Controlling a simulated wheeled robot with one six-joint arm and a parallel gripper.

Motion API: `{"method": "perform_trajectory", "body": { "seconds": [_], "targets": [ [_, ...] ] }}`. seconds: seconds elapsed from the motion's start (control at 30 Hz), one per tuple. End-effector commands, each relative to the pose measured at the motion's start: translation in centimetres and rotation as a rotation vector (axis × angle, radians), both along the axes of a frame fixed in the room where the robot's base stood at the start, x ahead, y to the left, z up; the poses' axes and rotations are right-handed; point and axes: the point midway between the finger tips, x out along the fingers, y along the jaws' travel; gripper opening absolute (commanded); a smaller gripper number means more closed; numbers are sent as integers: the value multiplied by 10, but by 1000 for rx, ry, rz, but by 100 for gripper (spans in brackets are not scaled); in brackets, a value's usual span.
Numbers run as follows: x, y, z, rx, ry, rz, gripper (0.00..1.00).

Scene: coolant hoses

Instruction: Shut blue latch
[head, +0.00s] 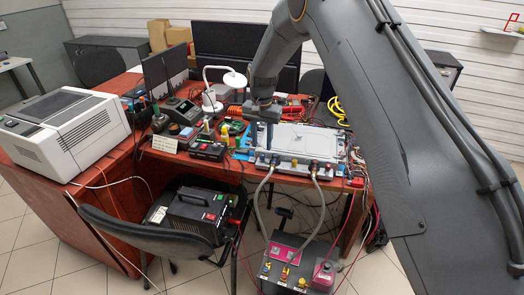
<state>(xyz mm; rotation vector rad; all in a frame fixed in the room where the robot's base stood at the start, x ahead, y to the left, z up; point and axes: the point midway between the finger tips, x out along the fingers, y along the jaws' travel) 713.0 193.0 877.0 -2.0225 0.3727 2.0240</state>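A flat light-grey metal unit (300,137) lies on the red table, with hose connectors along its front edge. A small blue part (274,160), which looks like the blue latch, sits at the left connector on that edge. It is too small to tell whether it is open or shut. A red part (314,168) sits at the right connector. My gripper (262,147) points down above the unit's left front part, just behind and above the blue part. Its two dark fingers look apart, with nothing visible between them. I cannot tell whether a finger touches anything.
Two grey hoses (258,203) run down from the front edge to a black and pink pump box (297,262) on the floor. Tools and meters crowd the table left of the unit. A chair (150,235) holding a black case (193,213) stands in front.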

Motion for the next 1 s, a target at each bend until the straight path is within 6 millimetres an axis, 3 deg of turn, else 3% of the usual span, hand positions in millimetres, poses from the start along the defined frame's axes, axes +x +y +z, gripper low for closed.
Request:
{"method": "perform_trajectory", "body": {
  "seconds": [0.3, 0.7, 0.9, 1.0],
  "targets": [
    [0, 0, -41, 0, 0, 1, 34],
    [0, 0, -50, 1, -1, 1, 34],
    [0, 0, -49, 1, -1, 1, 0],
    [0, 0, -49, 1, -1, 2, 0]
  ]
}}
